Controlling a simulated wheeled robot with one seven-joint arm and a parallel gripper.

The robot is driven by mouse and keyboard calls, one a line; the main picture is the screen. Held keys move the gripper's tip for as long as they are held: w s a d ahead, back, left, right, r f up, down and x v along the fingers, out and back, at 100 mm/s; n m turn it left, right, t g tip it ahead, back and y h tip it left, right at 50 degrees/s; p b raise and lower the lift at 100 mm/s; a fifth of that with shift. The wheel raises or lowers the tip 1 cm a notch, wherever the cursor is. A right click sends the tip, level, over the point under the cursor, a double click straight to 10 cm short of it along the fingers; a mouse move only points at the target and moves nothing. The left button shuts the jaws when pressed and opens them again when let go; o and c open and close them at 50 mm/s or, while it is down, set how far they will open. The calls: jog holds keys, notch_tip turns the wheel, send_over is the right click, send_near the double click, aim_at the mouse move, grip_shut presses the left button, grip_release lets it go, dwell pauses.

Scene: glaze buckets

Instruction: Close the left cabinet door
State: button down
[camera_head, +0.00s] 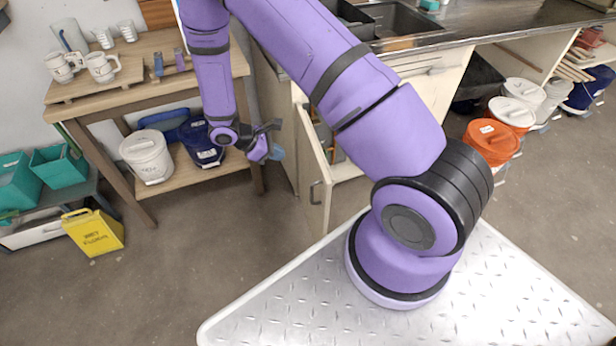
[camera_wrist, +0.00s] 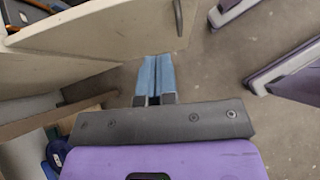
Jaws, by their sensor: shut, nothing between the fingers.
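The left cabinet door (camera_head: 312,180) is a cream panel below the sink counter. It stands open, swung out towards me, with a dark handle (camera_head: 316,192) on its outer face. My gripper (camera_head: 275,153) has light blue fingers and is to the left of the door, on its outer side. In the wrist view the shut, empty fingers (camera_wrist: 153,78) point towards the door panel (camera_wrist: 105,30), near its lower edge in the picture. The handle (camera_wrist: 178,14) shows just above and right of them. I cannot tell whether the fingers touch the door. My arm hides part of the cabinet.
A wooden table (camera_head: 160,80) with mugs stands left of the cabinet, with a white bucket (camera_head: 147,156) and a dark blue bucket (camera_head: 201,143) on its lower shelf. A yellow floor sign (camera_head: 93,232) stands further left. The floor before the door is clear.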

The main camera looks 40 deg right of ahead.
notch_tip(320, 180, down, 2)
send_near(321, 172)
jog(key=shift+n, duration=0.4)
jog(key=d+f, duration=0.1)
jog(key=s+f, duration=0.1)
jog(key=f, duration=0.1)
jog(key=d+f, duration=0.1)
jog(key=f, duration=0.1)
jog(key=shift+s+d, duration=0.2)
jog(key=shift+d, duration=0.2)
jog(key=shift+s+d, duration=0.25)
jog(key=shift+d, duration=0.5)
